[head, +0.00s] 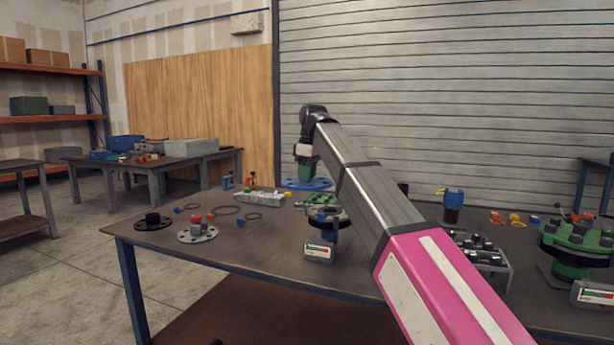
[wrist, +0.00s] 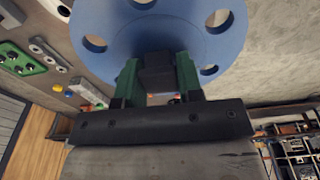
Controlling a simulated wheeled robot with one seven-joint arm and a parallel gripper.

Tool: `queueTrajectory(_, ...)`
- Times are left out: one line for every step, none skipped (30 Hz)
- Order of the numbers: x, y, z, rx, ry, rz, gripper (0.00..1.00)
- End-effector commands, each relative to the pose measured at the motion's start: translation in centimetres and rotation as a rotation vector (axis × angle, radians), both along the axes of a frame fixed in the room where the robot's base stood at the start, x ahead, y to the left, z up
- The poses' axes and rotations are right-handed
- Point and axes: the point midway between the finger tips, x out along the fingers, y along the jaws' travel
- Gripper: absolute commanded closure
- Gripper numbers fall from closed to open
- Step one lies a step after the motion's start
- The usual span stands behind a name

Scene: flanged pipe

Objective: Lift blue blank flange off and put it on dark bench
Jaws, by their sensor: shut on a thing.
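The blue blank flange (head: 308,185) is a flat disc with bolt holes. It hangs roughly level from my gripper (head: 305,171), near the far side of the near dark bench (head: 270,276). In the wrist view the flange (wrist: 88,14) fills the top, and the green fingers of my gripper (wrist: 158,82) are shut on its dark central block (wrist: 157,70). My arm hides part of the bench.
A black flange (head: 153,221), a grey flange (head: 198,233) and several rings lie at the bench's left. A green tray (head: 322,199) is behind the pipe. A bolt rack (head: 482,252) and green flanged fitting (head: 578,247) stand right. Another bench (head: 150,163) is back left.

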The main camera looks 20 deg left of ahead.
Motion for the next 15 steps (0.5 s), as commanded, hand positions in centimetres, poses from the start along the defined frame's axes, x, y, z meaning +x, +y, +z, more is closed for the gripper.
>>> queueTrajectory(0.1, 0.1, 0.3, 0.001, -0.001, 0.000, 1.00)
queueTrajectory(0.1, 0.1, 0.5, 0.001, -0.001, 0.000, 1.00)
queueTrajectory(0.1, 0.1, 0.7, 0.001, -0.001, 0.000, 1.00)
queueTrajectory(0.1, 0.1, 0.8, 0.001, 0.000, 0.000, 1.00)
queueTrajectory(0.1, 0.1, 0.9, 0.001, 0.000, 0.000, 1.00)
queueTrajectory(0.1, 0.1, 1.1, 0.000, 0.000, 0.000, 1.00)
queueTrajectory(0.1, 0.1, 1.3, 0.000, 0.000, 0.000, 1.00)
queueTrajectory(0.1, 0.0, 1.4, 0.000, 0.000, 0.000, 1.00)
queueTrajectory(0.1, 0.0, 1.6, 0.000, 0.000, 0.000, 1.00)
queueTrajectory(0.1, 0.0, 1.8, 0.000, 0.000, 0.000, 1.00)
queueTrajectory(0.0, 0.0, 1.9, 0.000, 0.000, 0.000, 1.00)
queueTrajectory(0.0, 0.0, 2.1, 0.000, 0.000, 0.000, 1.00)
queueTrajectory(0.0, 0.0, 2.3, 0.000, 0.000, 0.000, 1.00)
queueTrajectory(0.0, 0.0, 2.4, 0.000, 0.000, 0.000, 1.00)
queueTrajectory(0.1, 0.0, 2.6, 0.001, 0.000, 0.000, 1.00)
